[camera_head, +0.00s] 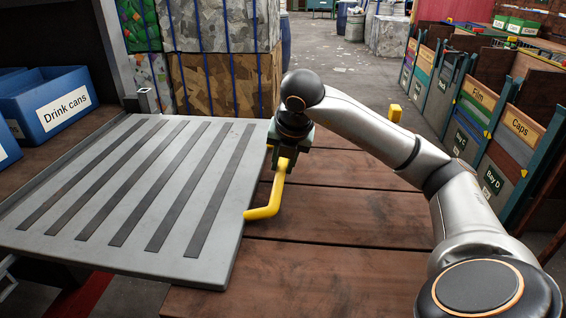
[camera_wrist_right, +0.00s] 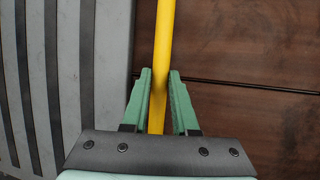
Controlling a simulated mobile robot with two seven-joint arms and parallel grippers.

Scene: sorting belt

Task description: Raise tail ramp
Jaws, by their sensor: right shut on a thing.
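The tail ramp (camera_head: 195,210) is a grey plate with several dark grip strips, lying roughly flat at the left of the head view. It also shows at the left of the right wrist view (camera_wrist_right: 100,60). A yellow handle (camera_head: 264,211) runs along its right edge. My right gripper (camera_head: 284,158) is at the handle, and its green fingers (camera_wrist_right: 159,100) stand on both sides of the yellow bar (camera_wrist_right: 164,45). The gripper is shut on the handle. Part of the bar is hidden behind the gripper in the head view. My left gripper is not in view.
A blue "Drink cans" bin (camera_head: 50,105) stands on a shelf at the left. Strapped bales (camera_head: 215,85) stand behind the ramp. A row of labelled bays (camera_head: 490,140) stands at the right.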

